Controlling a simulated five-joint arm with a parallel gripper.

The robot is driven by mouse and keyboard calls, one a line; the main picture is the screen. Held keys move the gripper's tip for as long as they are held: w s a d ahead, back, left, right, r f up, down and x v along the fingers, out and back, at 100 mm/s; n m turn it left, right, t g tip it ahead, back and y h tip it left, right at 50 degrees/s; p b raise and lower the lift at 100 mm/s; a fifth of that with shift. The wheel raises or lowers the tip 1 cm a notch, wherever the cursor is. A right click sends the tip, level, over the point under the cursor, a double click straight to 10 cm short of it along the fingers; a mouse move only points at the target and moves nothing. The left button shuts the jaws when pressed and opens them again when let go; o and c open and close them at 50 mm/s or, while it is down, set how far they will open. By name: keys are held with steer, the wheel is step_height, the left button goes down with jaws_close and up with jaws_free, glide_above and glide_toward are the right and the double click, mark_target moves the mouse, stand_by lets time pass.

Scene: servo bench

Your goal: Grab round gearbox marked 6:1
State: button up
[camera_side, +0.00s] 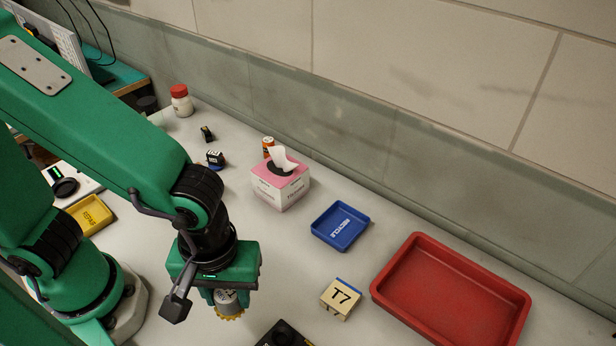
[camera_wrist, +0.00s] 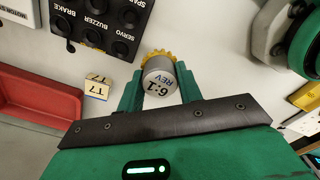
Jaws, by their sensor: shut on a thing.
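The round gearbox (camera_wrist: 159,80) is a silver cylinder marked "6:1 REV" with a yellow toothed gear at one end. My gripper (camera_wrist: 160,92) is shut on it, with one green finger on each side in the wrist view. In the side view my gripper (camera_side: 229,299) points down and the gearbox (camera_side: 229,312) hangs between its fingers, yellow gear lowest. I cannot tell how far the gear is from the bench.
A black panel (camera_wrist: 117,50) labelled SERVO, BUZZER and BRAKE lies close by. A T7 block (camera_side: 341,298), a red tray (camera_side: 401,250), a blue RECYCLE tray (camera_side: 316,232) and a tissue box (camera_side: 291,195) stand to the right. A yellow REPAIR tray (camera_side: 107,224) is left.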

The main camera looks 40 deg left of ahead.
steer(key=shift+s+d+r, duration=0.15)
steer(key=shift+s+r, duration=0.15)
steer(key=shift+s, duration=0.1)
steer(key=shift+w+d, duration=0.1)
stand_by(0.4)
